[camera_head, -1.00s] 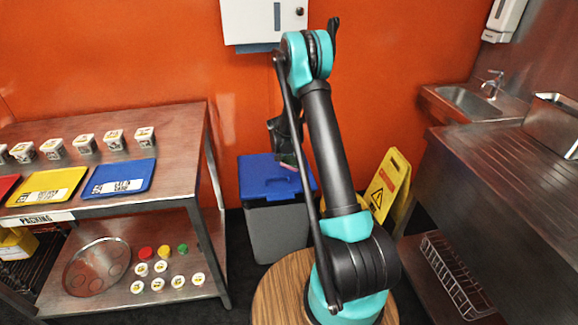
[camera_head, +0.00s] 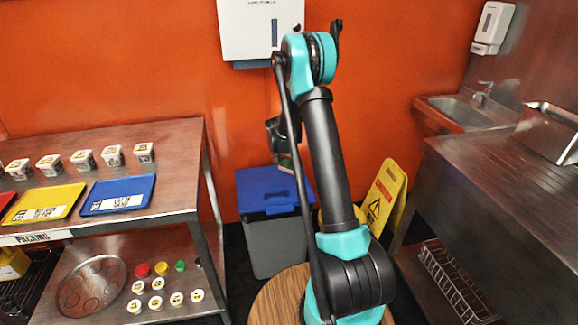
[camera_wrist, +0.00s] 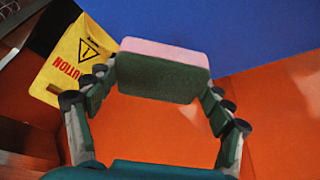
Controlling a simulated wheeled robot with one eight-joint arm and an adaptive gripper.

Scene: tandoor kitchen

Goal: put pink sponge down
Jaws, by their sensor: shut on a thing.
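The pink sponge (camera_wrist: 165,50) shows in the wrist view between my fingertips, with a pink layer and a dark green layer. My gripper (camera_wrist: 160,82) is shut on it, one finger on each side. In the head view my gripper (camera_head: 284,160) hangs in front of the orange wall, above the blue-lidded bin. There the sponge is small and mostly hidden behind my arm.
A grey bin with a blue lid (camera_head: 262,186) stands by the wall. A yellow caution sign (camera_head: 386,195) is right of it. A steel shelf table with trays (camera_head: 118,195) and tubs is at left. A sink (camera_head: 455,108) and steel counter (camera_head: 500,175) are at right.

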